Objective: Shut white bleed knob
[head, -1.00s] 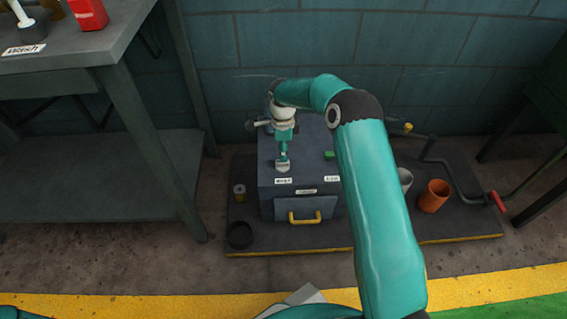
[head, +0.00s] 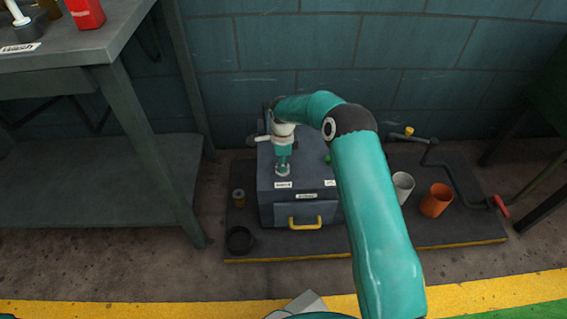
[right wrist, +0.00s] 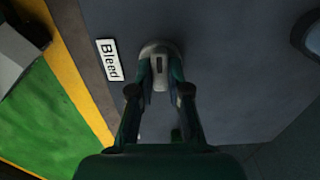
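The white bleed knob (right wrist: 160,66) is a round pale knob with a raised, slotted bar, on top of the dark grey box (right wrist: 235,60). It sits beside the "Bleed" label (right wrist: 109,60). In the head view the knob (head: 283,171) is small and partly hidden by my right gripper (head: 283,161), which points down at it from above. In the right wrist view my right gripper (right wrist: 160,84) has its fingertips one on each side of the bar, apparently pressed against it. The knob's far rim shows beyond the fingertips. My left gripper is not in view.
The box has a yellow handle (head: 305,222) in front. On the dark base stand a black ring (head: 240,239), a white cup (head: 403,185), an orange cup (head: 436,201) and a red-handled crank (head: 499,206). A workbench (head: 105,52) stands at left.

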